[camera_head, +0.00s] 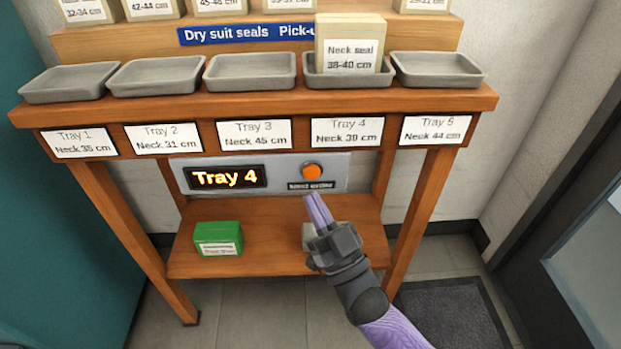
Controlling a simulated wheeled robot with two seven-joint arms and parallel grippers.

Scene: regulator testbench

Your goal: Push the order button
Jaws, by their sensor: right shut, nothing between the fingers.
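The orange round order button (312,171) sits on a grey panel (270,168) under the tray shelf, above a small dark label. On the same panel a display (225,177) reads "Tray 4". My right gripper (316,198) is shut and empty, with its purple fingers pointing up toward the button. The fingertips show just below the button's label; I cannot tell how far they are from the panel. My left gripper is not in view.
Grey trays line the wooden shelf; the tray over the Tray 4 label holds a "Neck seal 38-40 cm" box (350,45). A green box (218,238) stands on the lower shelf (270,262); a pale object is partly hidden behind my right gripper. Wooden legs flank the panel.

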